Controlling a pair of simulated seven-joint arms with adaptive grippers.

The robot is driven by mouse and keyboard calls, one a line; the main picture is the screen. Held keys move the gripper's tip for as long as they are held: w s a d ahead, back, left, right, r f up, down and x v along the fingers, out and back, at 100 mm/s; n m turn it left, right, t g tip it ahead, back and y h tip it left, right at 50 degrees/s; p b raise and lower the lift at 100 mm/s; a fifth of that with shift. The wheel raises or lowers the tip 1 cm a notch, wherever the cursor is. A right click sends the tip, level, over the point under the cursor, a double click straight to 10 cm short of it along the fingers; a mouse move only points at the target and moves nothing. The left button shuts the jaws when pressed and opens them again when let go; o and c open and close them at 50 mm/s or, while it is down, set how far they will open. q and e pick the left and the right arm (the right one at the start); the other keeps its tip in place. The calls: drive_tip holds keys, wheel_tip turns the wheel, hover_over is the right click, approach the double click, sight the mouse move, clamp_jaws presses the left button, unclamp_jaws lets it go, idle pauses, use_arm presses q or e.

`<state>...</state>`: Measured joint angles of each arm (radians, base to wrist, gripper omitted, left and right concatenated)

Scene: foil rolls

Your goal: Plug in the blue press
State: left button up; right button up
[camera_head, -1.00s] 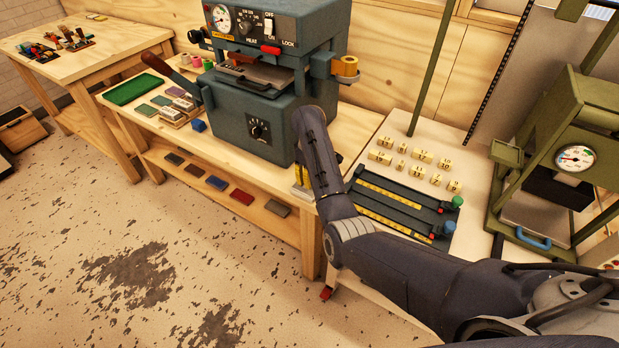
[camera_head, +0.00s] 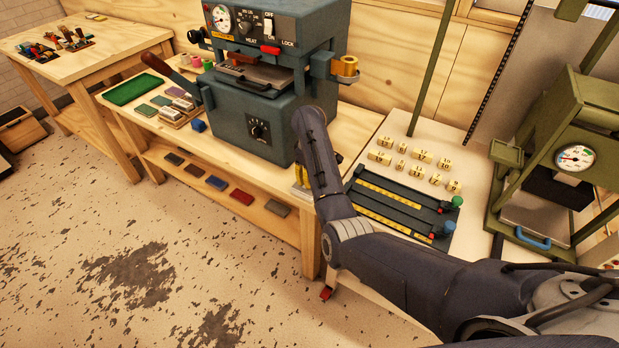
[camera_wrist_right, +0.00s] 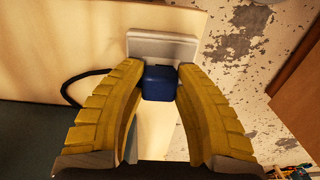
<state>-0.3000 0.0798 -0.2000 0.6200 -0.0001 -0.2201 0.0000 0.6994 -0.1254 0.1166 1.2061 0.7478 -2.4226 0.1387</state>
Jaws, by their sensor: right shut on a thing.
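The blue-grey press (camera_head: 250,115) stands on the wooden bench, with a gauge, dials and a red switch on its front. In the right wrist view, my right gripper (camera_wrist_right: 159,82) has its yellow fingers shut on a dark blue plug (camera_wrist_right: 158,84). The plug is right up against a pale grey socket block (camera_wrist_right: 162,47); how deep it sits I cannot tell. A black cable (camera_wrist_right: 72,88) curves at the left. My left gripper is not in view.
The bench (camera_head: 133,113) holds a green tray (camera_head: 134,89), colored pads and a small blue block (camera_head: 198,126). A black rack (camera_head: 400,203) and several yellow type blocks lie on the pale table at the right, beside a green press (camera_head: 560,140). The floor at the left is open.

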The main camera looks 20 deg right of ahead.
drive_tip(key=shift+f, duration=0.6)
idle(0.6)
drive_tip(key=o, duration=1.1)
wheel_tip(320, 180, up, 12)
idle(0.3)
